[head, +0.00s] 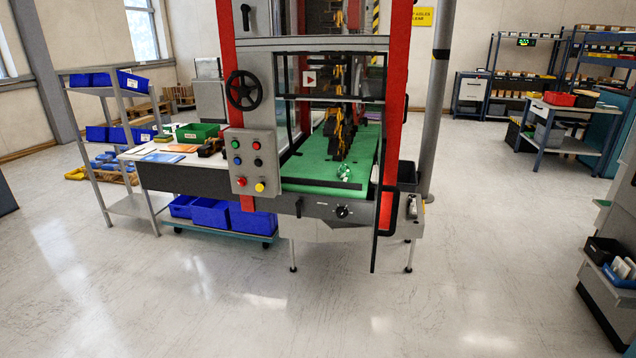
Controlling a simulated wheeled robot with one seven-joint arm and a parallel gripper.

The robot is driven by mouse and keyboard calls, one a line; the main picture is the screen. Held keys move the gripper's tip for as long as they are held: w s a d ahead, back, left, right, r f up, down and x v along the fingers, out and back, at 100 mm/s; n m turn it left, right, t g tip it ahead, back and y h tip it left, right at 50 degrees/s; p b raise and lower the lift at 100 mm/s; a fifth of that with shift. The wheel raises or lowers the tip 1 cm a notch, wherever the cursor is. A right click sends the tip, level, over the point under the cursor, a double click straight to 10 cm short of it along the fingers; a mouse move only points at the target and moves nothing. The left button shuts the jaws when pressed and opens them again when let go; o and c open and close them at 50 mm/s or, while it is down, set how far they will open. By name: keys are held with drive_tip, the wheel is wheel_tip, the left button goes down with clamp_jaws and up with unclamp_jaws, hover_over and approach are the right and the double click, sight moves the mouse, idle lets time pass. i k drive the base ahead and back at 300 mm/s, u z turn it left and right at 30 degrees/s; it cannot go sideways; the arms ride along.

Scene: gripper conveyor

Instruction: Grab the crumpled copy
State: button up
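A small crumpled white and green thing (344,172), which looks like crumpled paper, lies on the green conveyor belt (310,167) near its front end, at the centre right of the head view. It is too small to make out any print on it. A row of dark and yellow grippers (337,128) hangs inside the machine frame above the belt, just behind it. My own gripper does not show in the head view.
The red-framed machine has a button panel (254,161) front left and an upright black-edged door or guard (386,180) front right. A side table (160,178) and blue bins (209,213) stand left. Open floor (300,315) lies in front. A small shelf (606,280) stands at the right edge.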

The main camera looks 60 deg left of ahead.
sight(344, 173)
drive_tip(key=k, duration=1.25)
drive_tip(key=u, duration=1.5)
drive_tip(key=i, duration=1)
